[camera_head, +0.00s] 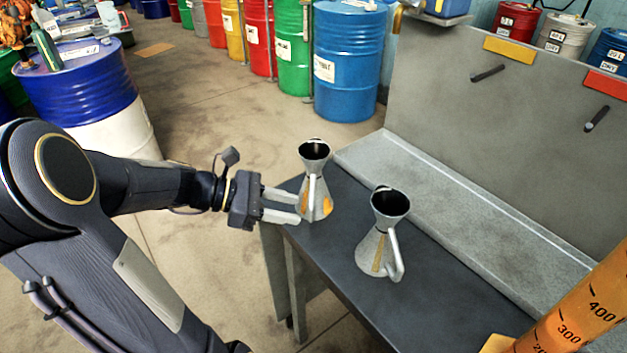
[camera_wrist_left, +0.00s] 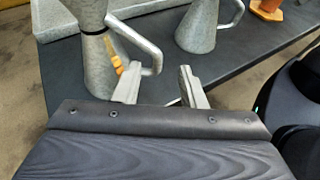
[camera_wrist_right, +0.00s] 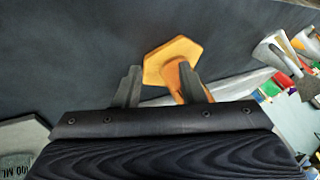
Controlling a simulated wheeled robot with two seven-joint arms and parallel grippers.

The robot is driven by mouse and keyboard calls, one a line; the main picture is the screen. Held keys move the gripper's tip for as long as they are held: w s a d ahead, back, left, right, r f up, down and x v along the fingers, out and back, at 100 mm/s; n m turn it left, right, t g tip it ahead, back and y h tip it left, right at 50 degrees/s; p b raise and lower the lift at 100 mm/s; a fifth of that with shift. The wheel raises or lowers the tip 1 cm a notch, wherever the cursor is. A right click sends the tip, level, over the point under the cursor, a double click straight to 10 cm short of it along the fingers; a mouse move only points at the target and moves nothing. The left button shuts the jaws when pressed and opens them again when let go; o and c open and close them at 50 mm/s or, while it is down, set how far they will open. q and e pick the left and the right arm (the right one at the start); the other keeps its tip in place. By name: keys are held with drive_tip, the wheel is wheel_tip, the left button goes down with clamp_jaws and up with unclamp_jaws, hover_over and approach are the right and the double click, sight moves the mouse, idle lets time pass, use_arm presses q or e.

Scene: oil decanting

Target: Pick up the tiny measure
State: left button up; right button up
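Two grey metal conical measures with side handles stand upright on a dark table. One, with an orange mark (camera_head: 314,190), is at the table's far left corner. The other (camera_head: 375,250), with a yellowish strip, stands nearer and to the right. Their sizes look alike, so I cannot tell which is the tiny one. My left gripper (camera_head: 283,206) is open beside the far-left measure, fingers pointing at it. In the left wrist view, that measure (camera_wrist_left: 97,65) and its handle lie just beyond the open fingers. My right gripper (camera_wrist_right: 160,88) is open, seen only in its wrist view.
An orange graduated cylinder (camera_head: 570,315) stands at the lower right. Its six-sided orange base (camera_wrist_right: 165,60) shows beyond my right fingers. A raised grey ledge and panel (camera_head: 480,110) back the table. Coloured drums, including a blue one (camera_head: 348,60), stand behind.

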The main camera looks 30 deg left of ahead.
use_arm(q)
drive_tip(key=shift+w+d+f, duration=0.15)
drive_tip(key=shift+w, duration=0.1)
drive_tip(key=x, duration=0.7)
drive_tip(key=shift+f, duration=0.2)
clamp_jaws()
